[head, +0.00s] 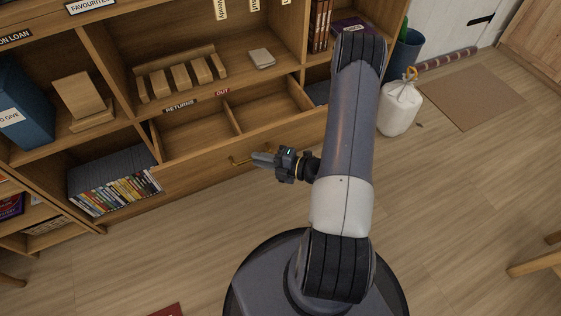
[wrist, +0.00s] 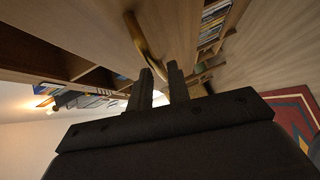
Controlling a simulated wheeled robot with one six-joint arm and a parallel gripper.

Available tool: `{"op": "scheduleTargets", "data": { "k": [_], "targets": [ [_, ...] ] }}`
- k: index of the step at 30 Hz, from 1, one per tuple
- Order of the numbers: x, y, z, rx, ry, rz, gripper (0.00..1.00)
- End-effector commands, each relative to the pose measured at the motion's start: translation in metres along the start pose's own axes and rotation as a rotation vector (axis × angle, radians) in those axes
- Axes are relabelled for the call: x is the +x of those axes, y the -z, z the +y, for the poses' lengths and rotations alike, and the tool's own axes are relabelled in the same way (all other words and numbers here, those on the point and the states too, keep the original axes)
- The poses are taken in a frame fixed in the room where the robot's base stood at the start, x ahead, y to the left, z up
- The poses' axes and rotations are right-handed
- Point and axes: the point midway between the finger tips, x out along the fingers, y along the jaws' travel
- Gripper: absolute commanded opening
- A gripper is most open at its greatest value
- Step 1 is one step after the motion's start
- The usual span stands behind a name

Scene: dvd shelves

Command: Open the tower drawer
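The drawer (head: 205,172) in the wooden shelf unit is pulled out, and its divided, empty inside shows from above in the head view. A curved brass handle (head: 238,161) is on its front. My gripper (head: 258,159) is at the drawer front, with its fingertips by the right part of the handle. In the wrist view the handle (wrist: 140,38) runs down to the fingertips of my gripper (wrist: 162,72). A narrow gap shows between the fingers. The handle's near end is partly hidden there, so I cannot tell whether they clamp it.
A lower shelf with several DVDs (head: 115,192) is left of the drawer. A wooden rack (head: 180,76) stands above it. A white bag (head: 399,108) and a blue bin (head: 405,52) stand at the right. The floor (head: 200,250) before the drawer is mostly clear.

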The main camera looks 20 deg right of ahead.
Motion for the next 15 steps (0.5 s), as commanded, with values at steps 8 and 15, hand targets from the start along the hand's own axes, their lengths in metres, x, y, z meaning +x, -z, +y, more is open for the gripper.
{"op": "scheduleTargets", "data": {
  "k": [8,15],
  "targets": [
    [-0.046,-0.001,0.002,0.002,-0.001,-0.005,0.18],
    [-0.071,-0.001,0.001,0.002,0.000,-0.003,0.18]
  ]
}}
